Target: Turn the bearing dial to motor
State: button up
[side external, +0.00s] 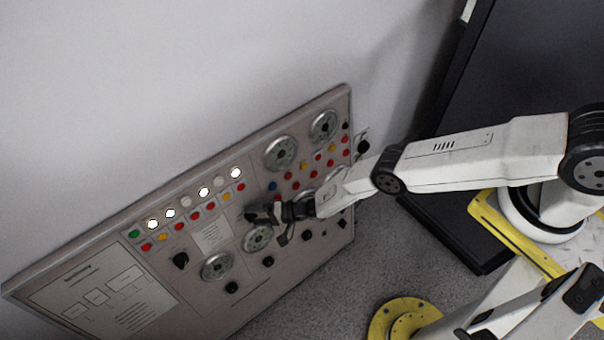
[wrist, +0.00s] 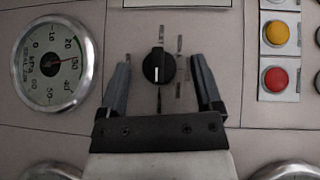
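In the wrist view a round black dial (wrist: 159,68) with a white pointer line sits on the grey panel. I cannot read whether this is the bearing dial or which mark is motor. My gripper (wrist: 161,64) is open, with one finger left and one right of the dial, both apart from it. In the side view my gripper (side external: 268,212) is close to the panel's middle and hides what is behind it.
The panel (side external: 130,255) leans against the wall. A gauge (wrist: 55,62) is left of the dial; yellow (wrist: 277,33) and red (wrist: 277,80) buttons are right. The side view shows another black knob (side external: 181,260), lit lamps (side external: 204,192) and several gauges.

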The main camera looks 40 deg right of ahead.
jog(key=shift+s+d, duration=0.2)
jog(key=shift+d, duration=0.1)
dwell(0.4)
jog(key=v, duration=0.7)
dwell(0.5)
jog(key=shift+s, duration=0.1)
